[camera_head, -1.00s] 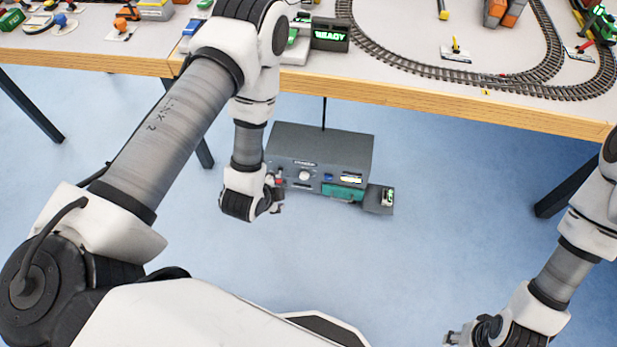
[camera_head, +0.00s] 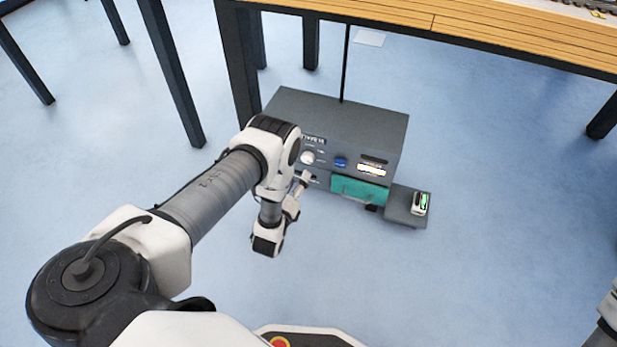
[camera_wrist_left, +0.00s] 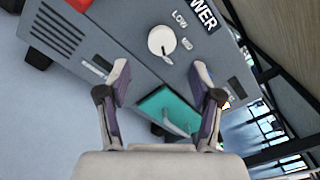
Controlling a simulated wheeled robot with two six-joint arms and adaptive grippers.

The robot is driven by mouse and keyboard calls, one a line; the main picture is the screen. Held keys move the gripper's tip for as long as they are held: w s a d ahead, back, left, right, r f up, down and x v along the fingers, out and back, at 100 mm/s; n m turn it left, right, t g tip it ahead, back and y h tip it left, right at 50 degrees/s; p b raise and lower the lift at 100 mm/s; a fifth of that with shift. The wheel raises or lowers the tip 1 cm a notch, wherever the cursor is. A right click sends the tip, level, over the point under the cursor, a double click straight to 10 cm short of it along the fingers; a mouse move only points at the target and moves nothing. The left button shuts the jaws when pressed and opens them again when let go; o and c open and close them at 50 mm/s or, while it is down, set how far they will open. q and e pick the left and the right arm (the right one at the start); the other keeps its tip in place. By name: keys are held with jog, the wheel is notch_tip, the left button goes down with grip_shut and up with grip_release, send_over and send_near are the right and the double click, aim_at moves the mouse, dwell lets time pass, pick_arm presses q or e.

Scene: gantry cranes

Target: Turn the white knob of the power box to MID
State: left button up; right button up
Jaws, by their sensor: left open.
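The grey power box (camera_head: 335,120) stands on the floor under the table. Its white knob (camera_head: 307,157) is on the left part of the front. In the left wrist view the white knob (camera_wrist_left: 161,41) shows a dark pointer at its lower right. The word LOW is readable to its right; a smaller label below that is hard to read. My left gripper (camera_head: 303,179) is in front of the box, just below the knob. In the wrist view this gripper (camera_wrist_left: 160,72) is open and empty, its fingertips short of the knob. My right gripper is out of view.
A grey ledge (camera_head: 400,209) carries a small device (camera_head: 419,203). The wooden table (camera_head: 450,30) overhangs behind; the floor in front is clear.

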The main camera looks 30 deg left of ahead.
aim_at(307, 160)
pick_arm(q)
jog(key=b+x, duration=0.3)
jog(key=x, duration=0.3)
jog(key=shift+w, duration=0.4)
jog(key=shift+w+a+r, duration=0.1)
jog(key=shift+w+a, duration=0.05)
jog(key=shift+w, duration=0.3)
jog(key=shift+c, duration=0.2)
jog(key=c, duration=1.1)
